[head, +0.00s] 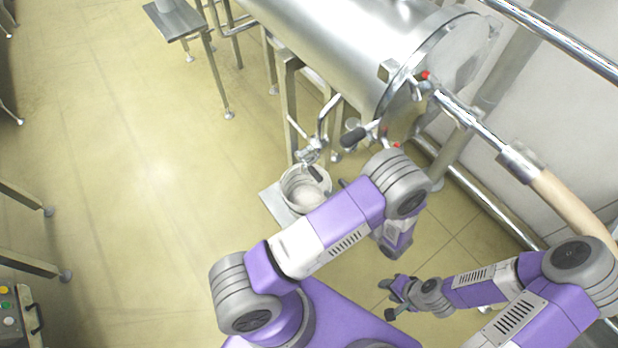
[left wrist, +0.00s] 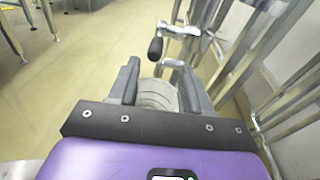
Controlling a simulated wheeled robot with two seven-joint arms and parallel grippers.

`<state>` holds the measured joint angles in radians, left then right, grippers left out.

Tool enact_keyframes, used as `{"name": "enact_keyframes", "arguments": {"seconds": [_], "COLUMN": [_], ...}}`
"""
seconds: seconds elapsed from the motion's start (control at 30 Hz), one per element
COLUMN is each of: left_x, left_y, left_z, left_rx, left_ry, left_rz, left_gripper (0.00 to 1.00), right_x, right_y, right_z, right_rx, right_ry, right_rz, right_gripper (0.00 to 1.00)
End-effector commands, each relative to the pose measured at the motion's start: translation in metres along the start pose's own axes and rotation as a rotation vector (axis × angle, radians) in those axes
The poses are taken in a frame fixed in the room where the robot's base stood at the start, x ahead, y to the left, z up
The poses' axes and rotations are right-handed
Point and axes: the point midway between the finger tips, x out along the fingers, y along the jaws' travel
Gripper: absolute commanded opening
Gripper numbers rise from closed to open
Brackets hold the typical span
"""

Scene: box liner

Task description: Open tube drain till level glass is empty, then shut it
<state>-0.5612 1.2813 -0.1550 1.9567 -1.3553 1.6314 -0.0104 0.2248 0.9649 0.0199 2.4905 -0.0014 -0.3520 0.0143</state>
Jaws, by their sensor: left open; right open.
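The steel tank (head: 345,40) has red-marked fittings (head: 424,76) at its end; the glass level is too small to read. My right gripper (head: 393,298) is open and empty, low at right.
The bucket stands on a flat plate (head: 270,205) on the floor. Steel frame legs (head: 290,110) stand beside the drain. Pipes (head: 490,135) run along the right wall. A control box (head: 15,310) is at lower left.

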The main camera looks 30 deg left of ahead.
Motion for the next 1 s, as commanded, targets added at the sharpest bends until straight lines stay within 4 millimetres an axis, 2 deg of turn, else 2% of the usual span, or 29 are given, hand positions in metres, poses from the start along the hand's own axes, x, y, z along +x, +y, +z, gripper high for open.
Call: {"name": "enact_keyframes", "arguments": {"seconds": [0.03, 0.1, 0.2, 0.6, 0.8, 1.0], "left_x": [0.008, 0.015, 0.023, 0.081, 0.094, 0.095], "left_y": [0.004, 0.007, 0.008, 0.003, 0.001, 0.001], "left_z": [-0.008, -0.01, -0.011, -0.005, -0.003, -0.003], "left_rx": [0.093, 0.177, 0.234, 0.236, 0.235, 0.235], "left_ry": [-0.049, -0.092, -0.119, -0.118, -0.116, -0.117], "left_rz": [-0.038, -0.07, -0.088, -0.085, -0.087, -0.087], "left_gripper": [0.48, 0.48, 0.48, 0.48, 0.48, 0.48], "right_x": [0.005, 0.006, 0.007, 0.013, 0.015, 0.015], "right_y": [0.002, 0.002, 0.003, 0.005, 0.006, 0.006], "right_z": [0.0, 0.0, 0.0, -0.001, -0.001, -0.001], "right_rx": [0.0, 0.0, 0.0, 0.0, 0.0, 0.0], "right_ry": [0.0, 0.0, 0.0, 0.001, 0.0, 0.0], "right_rz": [0.0, 0.0, 0.0, 0.0, 0.0, 0.0], "right_gripper": [0.43, 0.43, 0.43, 0.43, 0.43, 0.43]}}
